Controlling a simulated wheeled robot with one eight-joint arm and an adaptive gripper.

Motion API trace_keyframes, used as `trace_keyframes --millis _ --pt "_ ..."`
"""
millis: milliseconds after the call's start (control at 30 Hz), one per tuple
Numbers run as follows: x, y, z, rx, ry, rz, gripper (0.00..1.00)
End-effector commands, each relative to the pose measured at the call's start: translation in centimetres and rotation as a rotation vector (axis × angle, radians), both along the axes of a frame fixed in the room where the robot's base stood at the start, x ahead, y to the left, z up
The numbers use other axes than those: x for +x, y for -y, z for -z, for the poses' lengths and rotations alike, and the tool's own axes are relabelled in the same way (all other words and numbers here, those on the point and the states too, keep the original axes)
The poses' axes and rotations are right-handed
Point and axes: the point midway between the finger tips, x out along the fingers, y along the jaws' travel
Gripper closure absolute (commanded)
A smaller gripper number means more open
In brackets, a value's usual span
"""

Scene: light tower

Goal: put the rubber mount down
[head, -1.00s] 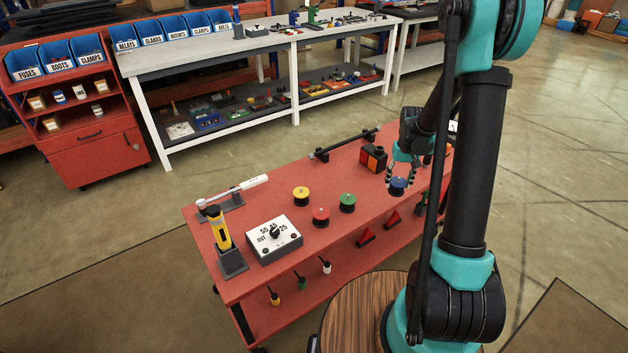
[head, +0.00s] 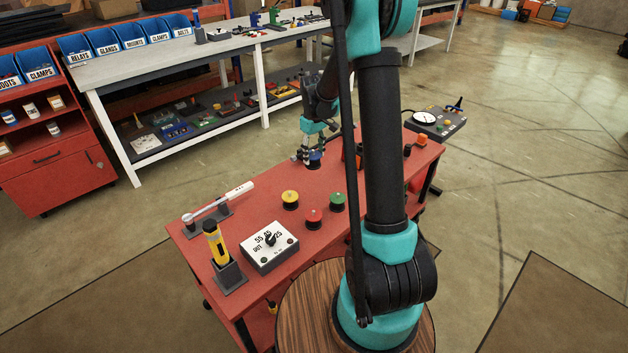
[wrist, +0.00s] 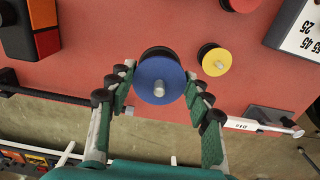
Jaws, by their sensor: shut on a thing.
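My gripper (head: 308,154) is shut on a blue-topped rubber mount (wrist: 158,81) with a black body and a metal stud. In the wrist view the mount sits between the two fingertips. In the head view the held mount (head: 314,163) is over the back part of the red bench top (head: 262,205), behind the other mounts. I cannot tell whether its base touches the bench. A yellow mount (head: 290,198), a red mount (head: 313,216) and a green mount (head: 337,201) stand upright on the bench, apart from the gripper.
A white dial box (head: 270,248), a yellow tool in a dark holder (head: 216,243) and a torque wrench (head: 222,201) occupy the bench's left end. An orange-and-black block (wrist: 38,28) and a dark bar (wrist: 45,92) are left in the wrist view. Bare red top surrounds the held mount.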

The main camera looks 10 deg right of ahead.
Motion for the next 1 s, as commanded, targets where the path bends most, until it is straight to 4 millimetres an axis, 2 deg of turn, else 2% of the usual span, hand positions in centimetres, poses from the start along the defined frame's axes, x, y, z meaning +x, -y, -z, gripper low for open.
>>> trace_keyframes --millis 100,300,567,800,1000 --pt "0.1 0.0 3.0 0.000 0.000 0.001 0.86" --pt "0.0 0.0 7.0 0.000 0.000 0.001 0.86" --pt "0.0 0.0 8.8 0.000 0.000 0.001 0.86" --pt "0.0 0.0 11.7 0.000 0.000 0.001 0.86" --pt "0.0 0.0 12.2 0.000 0.000 0.001 0.86"
